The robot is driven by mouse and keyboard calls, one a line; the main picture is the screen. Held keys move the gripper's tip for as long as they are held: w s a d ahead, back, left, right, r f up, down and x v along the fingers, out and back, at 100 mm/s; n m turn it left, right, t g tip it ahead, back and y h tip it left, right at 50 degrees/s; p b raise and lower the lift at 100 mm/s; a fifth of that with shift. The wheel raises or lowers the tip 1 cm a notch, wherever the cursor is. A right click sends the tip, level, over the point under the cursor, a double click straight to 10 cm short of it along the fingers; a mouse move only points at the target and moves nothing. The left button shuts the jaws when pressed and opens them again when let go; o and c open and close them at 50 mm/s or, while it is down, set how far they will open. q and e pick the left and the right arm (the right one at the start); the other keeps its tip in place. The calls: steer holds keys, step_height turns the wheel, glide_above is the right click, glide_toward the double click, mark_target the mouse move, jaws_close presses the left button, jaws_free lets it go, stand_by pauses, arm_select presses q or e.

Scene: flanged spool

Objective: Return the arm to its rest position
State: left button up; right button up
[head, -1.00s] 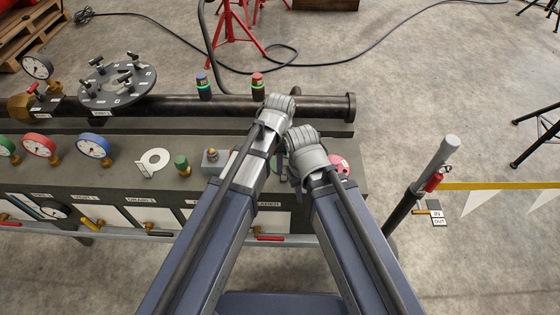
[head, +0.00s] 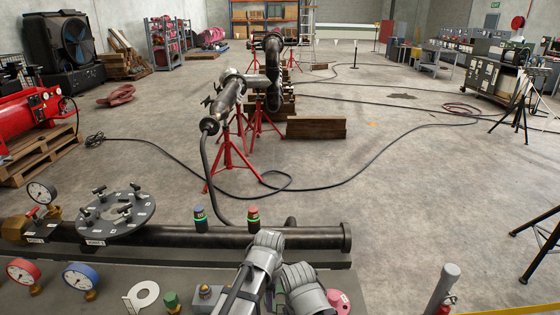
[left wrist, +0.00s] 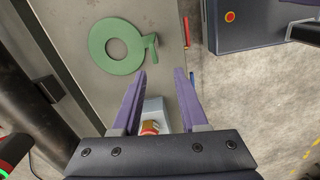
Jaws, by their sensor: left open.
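My left gripper (left wrist: 160,75) shows in the left wrist view with its two purple fingers apart and nothing between the tips. It hangs over the grey bench top, with a green ring with a tab (left wrist: 107,62) just beyond the fingertips. A grey box with a red and amber knob (left wrist: 150,127) shows below, between the finger bases. In the head view my left wrist is at the lower middle, above the bench edge, and hides its own fingers.
The bench carries a black flanged pipe (head: 310,237), a round plate with studs (head: 117,213), two lamp-topped posts (head: 200,219) (head: 253,217), gauges (head: 80,277) and a white ring (head: 146,294). A grey-topped post (head: 447,283) stands right of the bench.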

arm_select(q)
steer(key=s+a+m, duration=0.3)
steer(key=a+m, duration=0.4)
steer(key=m, duration=0.1)
steer(key=s+a+m, duration=0.2)
steer(key=a+m, duration=0.5)
steer(key=m, duration=0.1)
steer(key=s+d+r+m+y+p, duration=0.1)
steer(key=s+d+r+m+p, duration=0.3)
steer(key=d, duration=0.6)
step_height(320, 180, up, 2)
steer(key=shift+s+d+r+p, duration=0.1)
steer(key=shift+s+d+p, duration=0.25)
steer(key=shift+s+p, duration=0.7)
